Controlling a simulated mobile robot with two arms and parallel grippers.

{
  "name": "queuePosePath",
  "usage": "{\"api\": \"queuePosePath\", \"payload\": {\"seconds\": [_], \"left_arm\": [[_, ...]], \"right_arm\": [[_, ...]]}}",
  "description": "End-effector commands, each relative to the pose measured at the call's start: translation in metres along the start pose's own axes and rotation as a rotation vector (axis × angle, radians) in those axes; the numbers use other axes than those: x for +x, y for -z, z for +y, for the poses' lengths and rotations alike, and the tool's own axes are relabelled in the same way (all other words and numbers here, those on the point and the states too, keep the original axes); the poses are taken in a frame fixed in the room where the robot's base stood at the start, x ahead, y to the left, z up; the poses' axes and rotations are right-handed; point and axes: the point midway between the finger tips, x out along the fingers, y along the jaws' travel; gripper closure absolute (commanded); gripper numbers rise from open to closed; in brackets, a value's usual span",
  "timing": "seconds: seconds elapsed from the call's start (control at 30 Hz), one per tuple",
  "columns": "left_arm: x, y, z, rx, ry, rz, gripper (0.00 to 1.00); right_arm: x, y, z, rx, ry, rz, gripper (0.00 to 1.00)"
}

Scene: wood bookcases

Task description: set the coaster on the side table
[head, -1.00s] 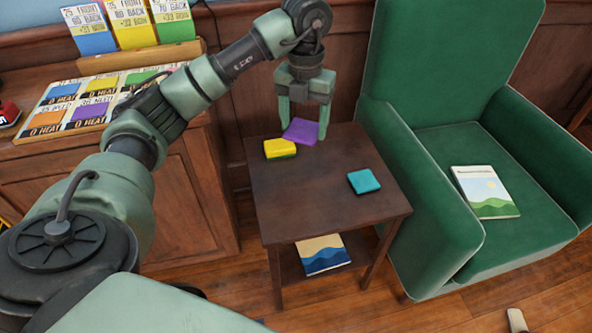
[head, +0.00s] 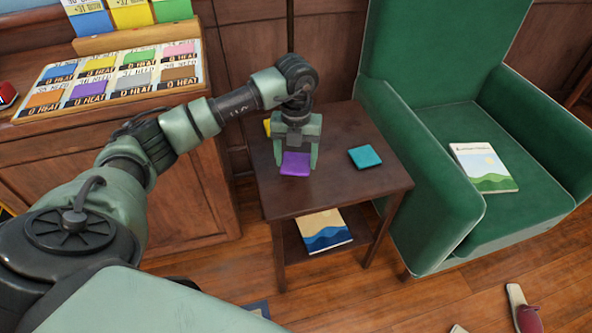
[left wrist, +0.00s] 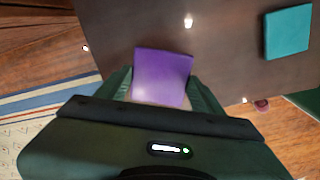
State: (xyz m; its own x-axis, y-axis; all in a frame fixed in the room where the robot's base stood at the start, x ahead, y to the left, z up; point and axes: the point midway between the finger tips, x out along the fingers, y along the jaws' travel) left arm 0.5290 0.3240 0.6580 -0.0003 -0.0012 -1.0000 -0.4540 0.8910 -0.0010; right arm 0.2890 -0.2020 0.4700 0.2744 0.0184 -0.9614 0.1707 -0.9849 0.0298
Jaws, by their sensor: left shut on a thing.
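The purple coaster (head: 295,164) is between the fingers of my left gripper (head: 295,160), over the front left part of the dark wood side table (head: 335,192). My left gripper is shut on it. In the left wrist view the purple coaster (left wrist: 162,77) sits between both fingertips; I cannot tell whether it touches the tabletop. A teal coaster (head: 365,157) lies on the table to the right, apart from it. A yellow coaster (head: 267,127) lies behind and is mostly hidden by my arm. My right gripper is not in view.
A green armchair (head: 430,190) with a book (head: 484,168) on its seat stands close at the table's right. Another book (head: 324,231) lies on the lower shelf. A wood cabinet (head: 110,190) with a card board stands left. The tabletop's front right is clear.

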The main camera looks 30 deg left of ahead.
Motion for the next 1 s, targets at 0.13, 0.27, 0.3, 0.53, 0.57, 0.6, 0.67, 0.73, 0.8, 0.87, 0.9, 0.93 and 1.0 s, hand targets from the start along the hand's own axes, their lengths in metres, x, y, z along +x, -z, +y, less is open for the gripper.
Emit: {"api": "queuePosePath", "payload": {"seconds": [0.13,0.27,0.3,0.53,0.57,0.6,0.67,0.73,0.8,0.87,0.9,0.93,1.0], "left_arm": [[0.02,0.001,0.001,-0.001,-0.003,0.003,0.77],[0.038,0.001,0.001,0.0,-0.002,0.002,0.77],[0.042,0.0,0.001,0.0,-0.001,0.001,0.77],[0.043,0.0,0.001,0.0,-0.001,-0.001,0.77],[0.043,0.0,0.001,0.0,-0.001,-0.001,0.77],[0.043,0.0,0.001,0.0,-0.001,0.0,0.77],[0.044,0.0,0.001,0.0,-0.001,0.0,0.77],[0.046,0.0,0.001,0.0,-0.001,0.0,0.77],[0.046,0.0,0.001,0.0,-0.001,0.0,0.28],[0.046,0.0,0.001,0.0,-0.001,0.0,0.12],[0.046,0.0,0.001,0.0,-0.001,0.0,0.12],[0.046,0.0,0.001,0.0,-0.001,0.0,0.12],[0.046,0.0,0.001,0.0,-0.001,0.0,0.12]], "right_arm": [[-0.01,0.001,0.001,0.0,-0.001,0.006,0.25],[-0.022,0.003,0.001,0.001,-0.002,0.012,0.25],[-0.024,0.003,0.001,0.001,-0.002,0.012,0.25],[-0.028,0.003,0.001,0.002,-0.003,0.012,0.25],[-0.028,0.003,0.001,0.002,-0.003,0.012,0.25],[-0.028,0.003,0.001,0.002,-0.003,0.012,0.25],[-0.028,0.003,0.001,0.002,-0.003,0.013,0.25],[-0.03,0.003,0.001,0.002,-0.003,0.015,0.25],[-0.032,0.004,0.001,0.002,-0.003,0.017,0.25],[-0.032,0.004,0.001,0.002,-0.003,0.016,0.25],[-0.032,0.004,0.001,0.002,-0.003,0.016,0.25],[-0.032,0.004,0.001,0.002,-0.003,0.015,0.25],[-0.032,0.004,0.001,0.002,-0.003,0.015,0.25]]}}
